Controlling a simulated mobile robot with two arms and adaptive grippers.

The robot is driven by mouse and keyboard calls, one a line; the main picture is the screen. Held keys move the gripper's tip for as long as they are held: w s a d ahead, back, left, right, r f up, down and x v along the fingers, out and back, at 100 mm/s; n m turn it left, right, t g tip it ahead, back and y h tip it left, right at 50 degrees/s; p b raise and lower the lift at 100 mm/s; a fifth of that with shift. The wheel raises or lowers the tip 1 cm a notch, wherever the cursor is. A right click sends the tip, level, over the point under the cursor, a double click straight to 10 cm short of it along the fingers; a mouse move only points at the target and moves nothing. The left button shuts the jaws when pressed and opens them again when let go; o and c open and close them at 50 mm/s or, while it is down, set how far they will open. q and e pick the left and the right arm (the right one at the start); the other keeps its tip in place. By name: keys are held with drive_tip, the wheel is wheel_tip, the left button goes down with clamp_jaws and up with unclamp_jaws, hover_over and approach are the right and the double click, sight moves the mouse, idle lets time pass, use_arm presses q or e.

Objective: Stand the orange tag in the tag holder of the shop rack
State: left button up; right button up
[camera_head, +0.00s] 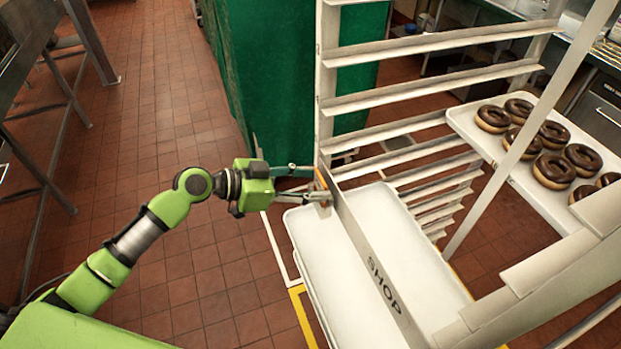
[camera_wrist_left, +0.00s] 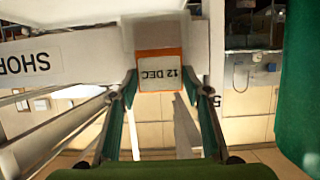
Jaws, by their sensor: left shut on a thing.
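The orange tag (camera_wrist_left: 160,57) shows in the left wrist view as an orange-bordered card reading "12 DEC" upside down. In the head view only a thin orange strip (camera_head: 321,179) of it shows. My left gripper (camera_head: 322,185) is shut on the tag, with one finger at each side edge in the wrist view (camera_wrist_left: 160,88). It is at the far end of the rail marked SHOP (camera_head: 372,262) on the shop rack (camera_head: 327,90). A pale block (camera_wrist_left: 155,32) borders the tag in the wrist view. I cannot tell whether it is the tag holder or whether the tag touches it.
White trays (camera_head: 390,240) lie in the rack below and beside the rail. Another tray (camera_head: 545,195) with several chocolate-glazed doughnuts sits at the right. Tiled floor (camera_head: 150,130) is open at the left.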

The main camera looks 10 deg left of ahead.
use_arm(q)
drive_tip(key=shift+f, duration=0.1)
drive_tip(key=shift+f+b, duration=0.15)
drive_tip(key=shift+b, duration=0.2)
drive_tip(key=o, duration=0.9)
drive_tip(key=shift+o, duration=0.6)
